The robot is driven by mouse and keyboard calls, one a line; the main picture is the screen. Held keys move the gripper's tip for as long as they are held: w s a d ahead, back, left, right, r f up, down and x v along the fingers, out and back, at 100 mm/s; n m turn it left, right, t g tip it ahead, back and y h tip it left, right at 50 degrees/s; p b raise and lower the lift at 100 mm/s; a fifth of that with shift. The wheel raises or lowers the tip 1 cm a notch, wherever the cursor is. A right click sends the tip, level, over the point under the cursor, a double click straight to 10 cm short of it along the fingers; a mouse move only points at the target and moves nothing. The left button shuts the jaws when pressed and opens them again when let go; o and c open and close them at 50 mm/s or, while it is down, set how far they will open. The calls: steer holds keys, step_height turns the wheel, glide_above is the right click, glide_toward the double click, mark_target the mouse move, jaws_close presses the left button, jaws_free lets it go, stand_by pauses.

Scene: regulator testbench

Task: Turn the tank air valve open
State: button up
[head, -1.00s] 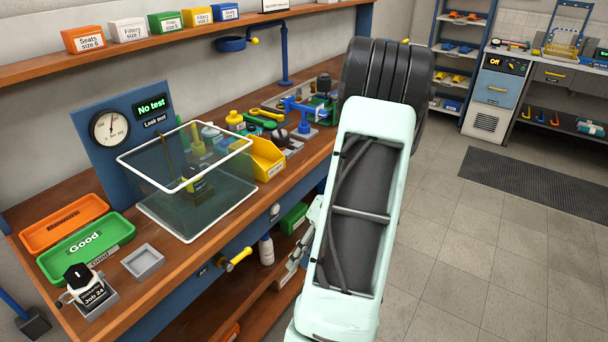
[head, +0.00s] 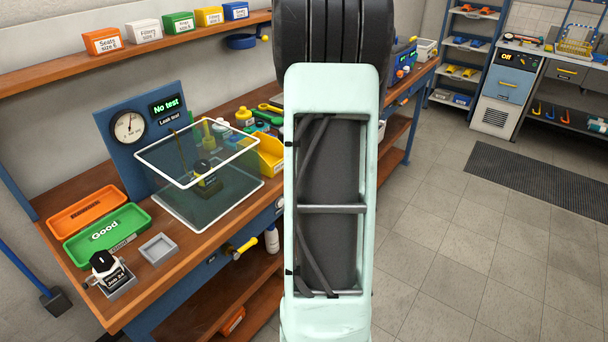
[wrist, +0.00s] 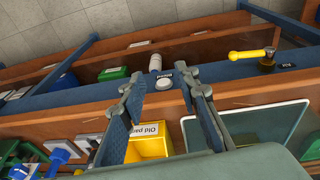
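The air valve with its yellow handle (head: 244,247) sticks out from the blue front rail of the bench, below the clear tank (head: 181,223). In the wrist view the yellow valve handle (wrist: 247,54) points left from its brass-coloured body, at the upper right. The tank's white rim (wrist: 292,112) shows at the lower right there. My gripper (wrist: 161,82) is open and empty, its fingers apart above the bench's front edge. The valve lies to the right of the fingers, apart from them. In the head view my arm hides the gripper.
A yellow bin (wrist: 150,146) stands on the bench below the fingers in the wrist view. A round white button (wrist: 165,82) sits on the blue rail. A part in a grey holder (head: 120,285) stands at the bench's near corner. The floor (head: 440,260) at right is clear.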

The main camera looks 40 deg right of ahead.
mark_target(245, 247)
steer(key=shift+w+d+r, duration=0.15)
steer(key=shift+w+r, duration=0.2)
steer(key=shift+r, duration=0.3)
steer(key=shift+c, duration=0.6)
steer(key=shift+a, duration=0.3)
steer(key=shift+c, duration=1.2)
steer(key=a+b, duration=0.1)
steer(key=a, duration=0.3)
steer(key=s+a+t+y+b, duration=0.1)
steer(key=a+b, duration=0.1)
steer(key=a, duration=0.3)
steer(key=s+a+t+b, duration=0.1)
steer(key=a, duration=0.4)
steer(key=shift+r+m+y+b, duration=0.3)
steer(key=shift+b, duration=0.05)
jaws_close()
steer(key=b+x, duration=0.1)
steer(key=x, duration=1.2)
steer(key=shift+a+f, duration=0.3)
steer(key=shift+f, duration=0.1)
